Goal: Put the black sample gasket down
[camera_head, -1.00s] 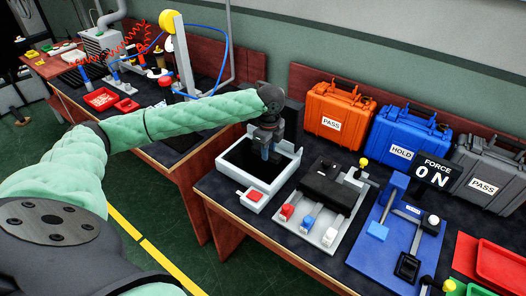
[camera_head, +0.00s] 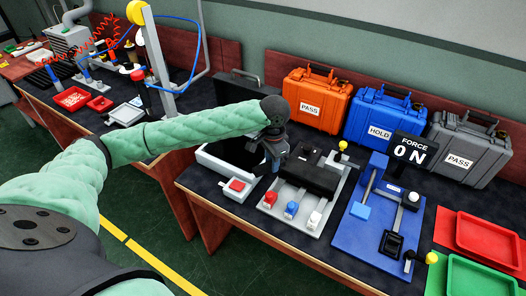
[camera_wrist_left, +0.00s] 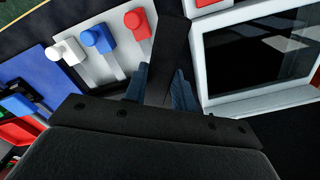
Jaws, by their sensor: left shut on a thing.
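My left gripper (camera_head: 275,163) hangs over the gap between the white-framed dark box and the grey fixture. In the left wrist view its two blue fingers (camera_wrist_left: 160,88) are shut on a black strip-like piece, the black sample gasket (camera_wrist_left: 174,42), which points away from the fingers. In the head view the gasket is hard to tell apart from the dark gripper and box. My right gripper is not in view.
The white-framed box (camera_head: 204,158) has a red button in front. The grey fixture (camera_head: 299,206) carries a black block and red, blue and white clamps. A blue force stand (camera_head: 362,238) is right of it. Orange (camera_head: 316,101), blue and grey cases stand behind.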

